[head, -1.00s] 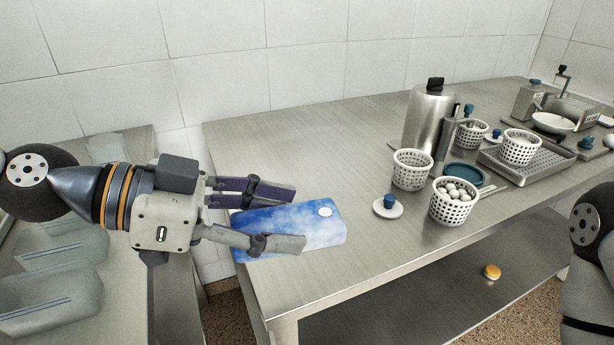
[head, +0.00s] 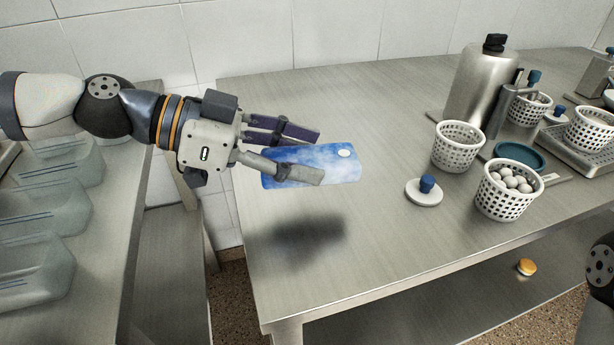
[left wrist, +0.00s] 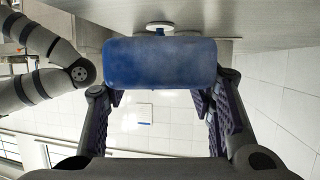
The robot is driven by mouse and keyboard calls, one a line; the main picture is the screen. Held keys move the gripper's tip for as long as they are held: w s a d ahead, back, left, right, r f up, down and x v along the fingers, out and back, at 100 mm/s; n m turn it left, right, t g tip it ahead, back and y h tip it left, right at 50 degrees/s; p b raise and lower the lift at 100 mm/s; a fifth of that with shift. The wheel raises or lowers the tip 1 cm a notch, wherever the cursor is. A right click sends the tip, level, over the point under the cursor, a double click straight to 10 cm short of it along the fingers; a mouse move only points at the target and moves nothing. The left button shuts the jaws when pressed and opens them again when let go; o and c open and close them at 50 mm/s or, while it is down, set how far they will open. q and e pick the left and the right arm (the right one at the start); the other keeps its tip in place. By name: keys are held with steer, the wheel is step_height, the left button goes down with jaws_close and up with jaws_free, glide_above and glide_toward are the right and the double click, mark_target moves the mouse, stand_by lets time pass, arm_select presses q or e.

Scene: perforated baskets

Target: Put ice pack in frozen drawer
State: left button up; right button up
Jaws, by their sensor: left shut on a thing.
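The blue, cloudy-patterned ice pack (head: 338,164) is held above the left part of the steel table, and its shadow lies on the table below. My left gripper (head: 322,155) is shut on it, one finger at each side. In the left wrist view the ice pack (left wrist: 160,63) lies between the fingertips of the left gripper (left wrist: 160,95). My right arm shows only in part at the right edge of the head view, and its gripper is out of view. No drawer that I can make out as the frozen drawer shows.
Clear bins (head: 38,212) stand on a counter at the left, across a gap from the steel table (head: 350,260). A white lid with a blue knob (head: 425,191), white perforated baskets (head: 458,147) and a steel canister (head: 480,88) stand to the right. A bun (head: 526,267) lies on the lower shelf.

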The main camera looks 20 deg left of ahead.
mark_target(300, 192)
arm_select(q)
steer(key=shift+w+a+f+b, duration=0.15)
steer(key=shift+w+f, duration=0.35)
steer(key=shift+f, duration=0.15)
steer(key=shift+w+a+f+b, duration=0.15)
steer(key=shift+w+f, duration=0.3)
steer(key=shift+f, duration=0.15)
steer(key=f, duration=0.1)
steer(key=w+f+b, duration=0.1)
steer(key=f, duration=0.1)
steer(key=shift+a+f, duration=0.1)
arm_select(e)
steer(key=shift+s+f+g, duration=0.4)
steer(key=shift+s+f, duration=0.65)
steer(key=shift+f, duration=0.15)
arm_select(q)
steer(key=shift+f, duration=0.15)
steer(key=o, duration=1.4)
arm_select(e)
steer(key=shift+s+f, duration=0.1)
steer(key=shift+f, duration=0.05)
